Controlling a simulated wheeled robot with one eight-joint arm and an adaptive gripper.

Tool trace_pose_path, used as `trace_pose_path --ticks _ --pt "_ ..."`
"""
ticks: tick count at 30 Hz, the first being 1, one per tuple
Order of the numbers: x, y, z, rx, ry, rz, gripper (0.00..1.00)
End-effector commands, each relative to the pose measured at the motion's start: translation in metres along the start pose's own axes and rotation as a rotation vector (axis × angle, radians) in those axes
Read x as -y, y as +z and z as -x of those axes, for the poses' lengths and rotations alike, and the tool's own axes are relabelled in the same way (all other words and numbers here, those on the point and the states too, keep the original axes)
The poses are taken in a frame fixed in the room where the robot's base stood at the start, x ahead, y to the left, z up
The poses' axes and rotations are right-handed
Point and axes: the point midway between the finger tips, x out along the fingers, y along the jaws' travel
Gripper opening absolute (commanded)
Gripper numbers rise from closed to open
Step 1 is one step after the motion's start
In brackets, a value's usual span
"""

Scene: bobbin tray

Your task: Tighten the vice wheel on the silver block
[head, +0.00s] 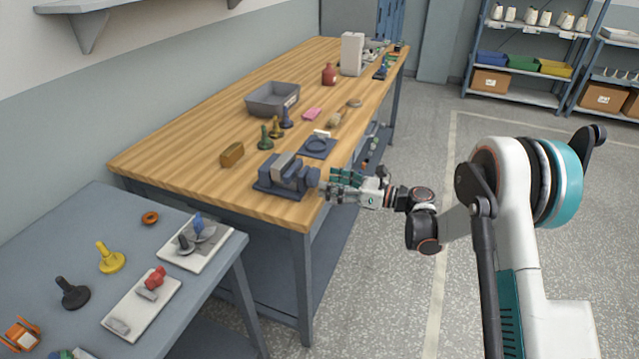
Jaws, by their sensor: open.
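A dark blue-grey vice (272,187) stands near the front right corner of the wooden workbench. A silver-grey block (284,163) sits between its jaws; whether both jaws touch it is too small to tell. The vice wheel (313,177) is on the right end of the vice, facing my arm. My gripper (329,189) is open, with its fingers pointing left at the wheel. In this view the fingertips are right beside the wheel; I cannot tell whether they touch it.
A square dark pad with a ring (318,147) lies behind the vice. A brown block (232,155) is to its left. Several bobbin-like stands and a grey tray (273,98) are farther back. A lower grey table (70,215) holds small parts. Open floor lies right of the bench.

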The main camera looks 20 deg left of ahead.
Motion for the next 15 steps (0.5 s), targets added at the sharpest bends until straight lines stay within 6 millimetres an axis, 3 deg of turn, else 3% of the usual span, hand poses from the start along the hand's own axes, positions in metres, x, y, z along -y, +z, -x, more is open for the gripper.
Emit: trace_pose_path --ticks 6,15 --pt "0.000 -0.001 -0.030 0.000 0.001 0.000 0.68" --pt "0.000 0.001 -0.040 0.001 -0.001 0.000 0.68"
